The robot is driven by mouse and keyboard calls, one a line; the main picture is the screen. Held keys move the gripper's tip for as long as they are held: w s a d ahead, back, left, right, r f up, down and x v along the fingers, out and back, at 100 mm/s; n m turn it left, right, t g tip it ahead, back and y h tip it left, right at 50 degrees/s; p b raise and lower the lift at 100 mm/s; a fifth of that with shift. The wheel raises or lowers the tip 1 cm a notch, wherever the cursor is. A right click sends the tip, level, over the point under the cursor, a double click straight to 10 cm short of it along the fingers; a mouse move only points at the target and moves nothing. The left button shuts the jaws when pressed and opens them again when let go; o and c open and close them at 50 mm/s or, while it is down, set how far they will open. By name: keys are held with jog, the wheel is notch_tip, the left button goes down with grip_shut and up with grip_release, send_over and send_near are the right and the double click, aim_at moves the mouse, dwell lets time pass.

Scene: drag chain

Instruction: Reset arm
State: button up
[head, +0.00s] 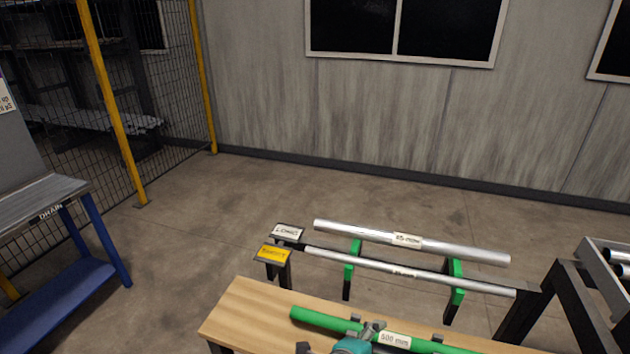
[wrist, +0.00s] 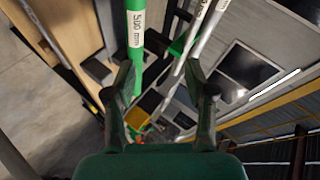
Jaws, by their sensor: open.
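My gripper (head: 366,333) shows at the bottom of the head view, over the wooden bench (head: 248,300) and close to a green tube (head: 315,318) labelled 500 mm. In the wrist view, the two dark fingers of my gripper (wrist: 160,70) stand apart with nothing held between them. The green tube (wrist: 135,22) appears beside the left fingertip there; I cannot tell whether they touch. Most of my arm is out of the head view.
Two silver tubes, an upper one (head: 345,230) and a lower one (head: 345,259), lie on a rack with green supports (head: 455,290) behind the bench. A blue-legged table (head: 70,290) stands at left beside a yellow-posted fence (head: 110,95). Open floor lies between.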

jog(key=s+d+f+n+t+y, duration=0.1)
jog(key=s+d+f+n+y, duration=0.2)
jog(key=s+f+n, duration=0.45)
jog(key=s+d+f+n+t+y, duration=0.2)
jog(key=s+d+f+n+y, duration=0.1)
jog(key=s+f+n, duration=0.4)
jog(key=s+r+n+t+y, duration=0.1)
jog(key=s+r+n, duration=0.2)
jog(key=s, duration=0.7)
jog(key=s+d+r+n+t, duration=0.1)
jog(key=s+r+n, duration=0.3)
jog(key=s, duration=0.6)
jog(key=shift+s+r+t+y, duration=0.2)
jog(key=shift+s+t+y, duration=0.05)
jog(key=shift+t+y, duration=0.15)
